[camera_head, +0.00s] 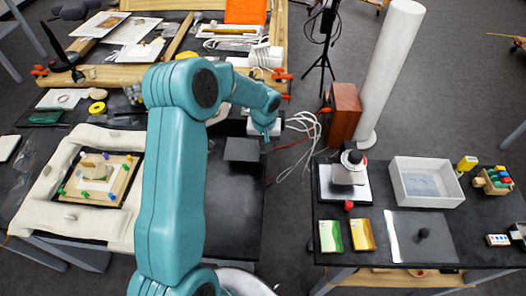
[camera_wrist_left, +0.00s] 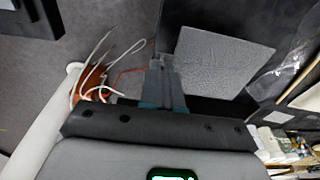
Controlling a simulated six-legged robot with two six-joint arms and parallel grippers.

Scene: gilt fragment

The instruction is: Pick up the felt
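The felt is a grey square sheet (camera_head: 241,149) lying on the dark table, right of my arm in the head view. In the left wrist view the felt (camera_wrist_left: 222,62) looks flat, with its left edge beside the fingertips. My left gripper (camera_head: 265,132) is above and to the right of the felt in the head view. In the left wrist view its fingers (camera_wrist_left: 161,66) look close together, with no clear gap and nothing visibly held. Whether the fingertips touch the felt cannot be told. My right gripper is not in view.
A padded white frame (camera_head: 57,184) surrounds a board with small coloured pieces at left. White cables (camera_head: 302,125) hang right of the gripper. A second table with a white tray (camera_head: 427,182) stands at right, across a floor gap. Dark table below the felt is bare.

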